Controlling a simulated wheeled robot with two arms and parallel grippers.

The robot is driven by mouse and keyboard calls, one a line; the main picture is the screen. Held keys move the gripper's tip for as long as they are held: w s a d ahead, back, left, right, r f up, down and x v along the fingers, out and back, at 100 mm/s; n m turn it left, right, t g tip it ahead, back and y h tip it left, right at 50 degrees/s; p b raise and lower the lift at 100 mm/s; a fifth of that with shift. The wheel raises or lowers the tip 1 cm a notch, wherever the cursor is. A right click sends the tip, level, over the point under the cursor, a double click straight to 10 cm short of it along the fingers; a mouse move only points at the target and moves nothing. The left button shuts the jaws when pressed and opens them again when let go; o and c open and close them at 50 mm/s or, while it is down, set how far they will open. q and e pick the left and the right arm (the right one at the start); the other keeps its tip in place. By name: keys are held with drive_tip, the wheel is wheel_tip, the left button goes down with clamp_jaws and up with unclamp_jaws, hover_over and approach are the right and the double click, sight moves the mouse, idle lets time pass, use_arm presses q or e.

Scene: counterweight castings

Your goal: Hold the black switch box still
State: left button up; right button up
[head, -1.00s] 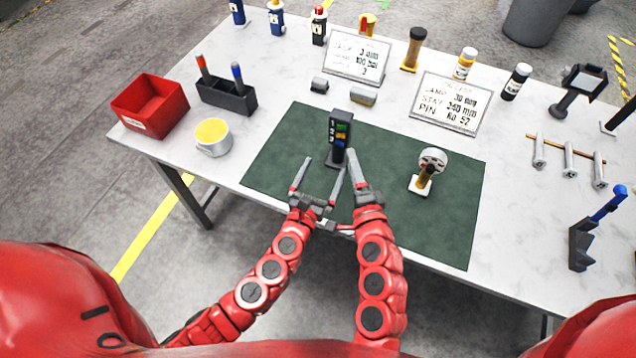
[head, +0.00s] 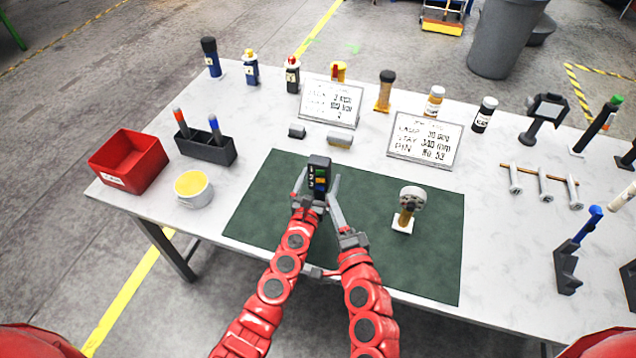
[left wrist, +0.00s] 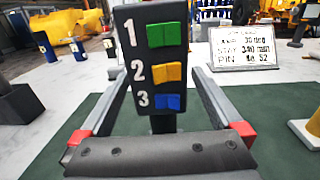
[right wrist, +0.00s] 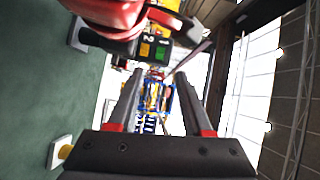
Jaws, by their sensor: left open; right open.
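The black switch box (head: 318,175) stands upright on the green mat (head: 390,265). In the left wrist view its face (left wrist: 152,58) shows 1, 2, 3 beside green, yellow and blue switches. My left gripper (head: 312,186) is open at the box, one finger on each side; I cannot tell whether they touch it. My right gripper (head: 335,200) is open and empty, just right of the box. In the right wrist view the box (right wrist: 150,47) lies beyond its fingers, partly hidden by my red left arm.
A gauge-like piece on a white base (head: 403,222) stands right of the box. Two sign plates (head: 424,140) and two small grey blocks (head: 339,139) lie behind. A red bin (head: 128,162), black pen holder (head: 205,150) and yellow-filled cup (head: 193,188) are left. The front mat is largely clear.

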use_arm(q)
clamp_jaws()
use_arm(e)
drive_tip(key=c, duration=0.4)
drive_tip(key=shift+w+d+f+n+h, duration=0.15)
drive_tip(key=shift+w+d+n+h, duration=0.15)
drive_tip(key=shift+d+n, duration=0.1)
drive_tip(key=shift+c, duration=1)
drive_tip(key=d+n, duration=0.1)
drive_tip(key=n, duration=0.1)
drive_tip(key=w+d+r+n+t+h, duration=0.1)
drive_tip(key=d+n, duration=0.1)
drive_tip(key=w+d+n+t, duration=0.1)
drive_tip(key=n, duration=0.1)
drive_tip(key=shift+w+d+r+h, duration=0.2)
drive_tip(key=shift+h, duration=0.2)
clamp_jaws()
wheel_tip(320, 180, up, 4)
drive_tip(key=d+n+t+y, duration=0.2)
drive_tip(key=n+y, duration=0.2)
drive_tip(key=n, duration=0.8)
drive_tip(key=s+f+n+g+y, duration=0.2)
drive_tip(key=f+n+g+y, duration=0.1)
drive_tip(key=n, duration=0.8)
drive_tip(key=s+f+n+g+y, duration=0.1)
drive_tip(key=n+g+y, duration=0.4)
drive_tip(key=n, duration=0.7)
drive_tip(key=shift+s+f+n+g, duration=0.35)
drive_tip(key=shift+f+g, duration=0.55)
drive_tip(key=shift+g, duration=0.3)
